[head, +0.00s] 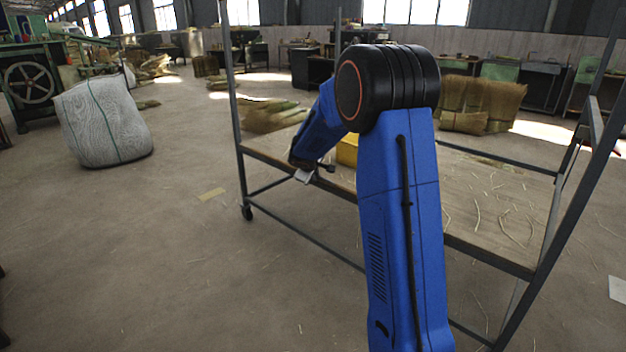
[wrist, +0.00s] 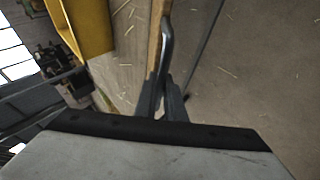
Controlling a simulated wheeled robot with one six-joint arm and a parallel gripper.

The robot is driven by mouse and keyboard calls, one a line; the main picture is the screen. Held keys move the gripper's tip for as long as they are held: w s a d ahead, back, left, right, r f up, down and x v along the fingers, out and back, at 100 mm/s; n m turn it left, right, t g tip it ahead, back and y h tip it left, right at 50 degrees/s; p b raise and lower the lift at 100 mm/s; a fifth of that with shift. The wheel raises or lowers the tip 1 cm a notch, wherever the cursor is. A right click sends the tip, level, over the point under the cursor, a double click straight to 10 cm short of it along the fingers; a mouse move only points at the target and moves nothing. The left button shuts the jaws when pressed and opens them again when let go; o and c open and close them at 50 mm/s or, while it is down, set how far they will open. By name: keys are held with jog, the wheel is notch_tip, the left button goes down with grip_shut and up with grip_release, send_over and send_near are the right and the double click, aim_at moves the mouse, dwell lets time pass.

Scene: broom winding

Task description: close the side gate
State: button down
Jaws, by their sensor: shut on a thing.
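A grey metal-framed cart with a wooden deck (head: 490,205) stands in front of me in the head view. My gripper (wrist: 162,103) is shut on a thin grey metal bar (wrist: 166,40) with a bent upper end, beside the wooden deck's edge. I cannot tell whether this bar belongs to the side gate. No separate gate panel can be made out, so its position is unclear. In the head view my gripper is small, low at the cart's near left edge, and my blue arm covers much of the deck.
A yellow box (head: 347,150) sits on the deck, partly behind my arm; it also shows in the wrist view (wrist: 82,25). A large white sack (head: 102,122) stands at left. Broom-straw bundles (head: 482,100) stand behind the cart. The floor (head: 170,260) at front left is mostly clear.

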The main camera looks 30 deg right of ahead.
jog(key=shift+w+d+r, duration=0.25)
jog(key=shift+d+r, duration=0.4)
jog(key=shift+d, duration=0.1)
jog(key=shift+w+d+r, duration=0.25)
jog(key=shift+d+r, duration=0.4)
jog(key=shift+d, duration=0.05)
jog(key=shift+w+d+r+g+y, duration=0.2)
jog(key=shift+d+r+y, duration=0.15)
jog(key=shift+d, duration=0.2)
jog(key=shift+w+d+r+g+y, duration=0.2)
jog(key=shift+d+r+y, duration=0.15)
jog(key=shift+d, duration=0.15)
jog(key=shift+w+d+r, duration=0.15)
jog(key=shift+d+r, duration=0.05)
jog(key=shift+d, duration=0.3)
jog(key=shift+w+d+r, duration=0.15)
jog(key=shift+d, duration=0.3)
jog(key=w+d+y, duration=0.1)
jog(key=w+d, duration=0.1)
jog(key=d, duration=0.4)
jog(key=shift+w+d+r+m+g, duration=0.2)
jog(key=shift+r+m+g, duration=0.1)
jog(key=shift+r+m, duration=0.15)
jog(key=c, duration=1.8)
grip_release()
jog(key=shift+d, duration=0.1)
jog(key=shift+c, duration=0.2)
